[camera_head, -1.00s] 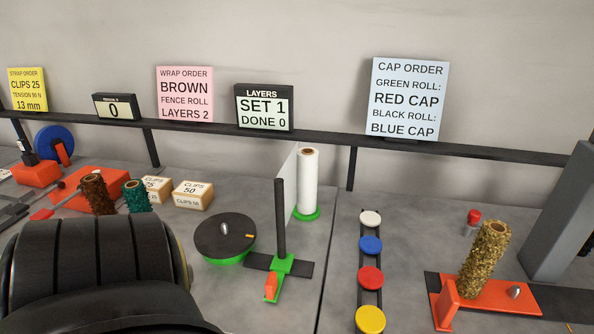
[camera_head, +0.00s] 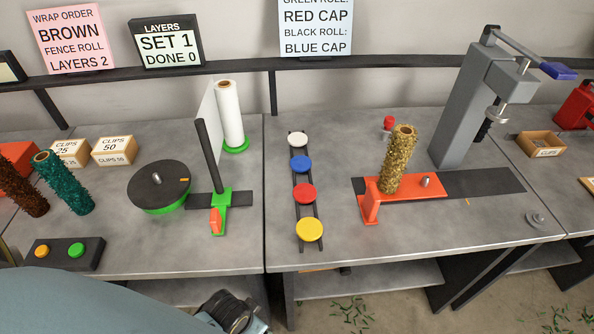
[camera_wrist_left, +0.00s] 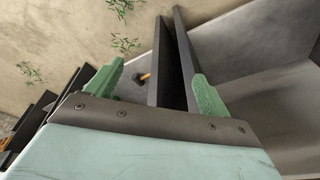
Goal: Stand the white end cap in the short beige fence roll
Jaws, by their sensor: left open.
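The white end cap (camera_head: 298,139) lies at the far end of a dark rack, behind the blue cap (camera_head: 301,164), red cap (camera_head: 304,193) and yellow cap (camera_head: 309,229). The short beige fence roll (camera_head: 398,160) stands on an orange fixture (camera_head: 369,208), tilted slightly, with its brown core open at the top. My left gripper (camera_wrist_left: 155,80) shows in the left wrist view with its two green fingers wide apart and nothing between them. It is away from the cap and the roll, over the floor beside a bench. My right gripper is in neither view.
A grey press (camera_head: 470,100) with a lever stands right of the roll. A small red object (camera_head: 388,123) sits behind the roll. A black turntable (camera_head: 159,184), a green-based post (camera_head: 217,190) and a white film roll (camera_head: 230,115) stand to the left. The bench front between rack and fixture is clear.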

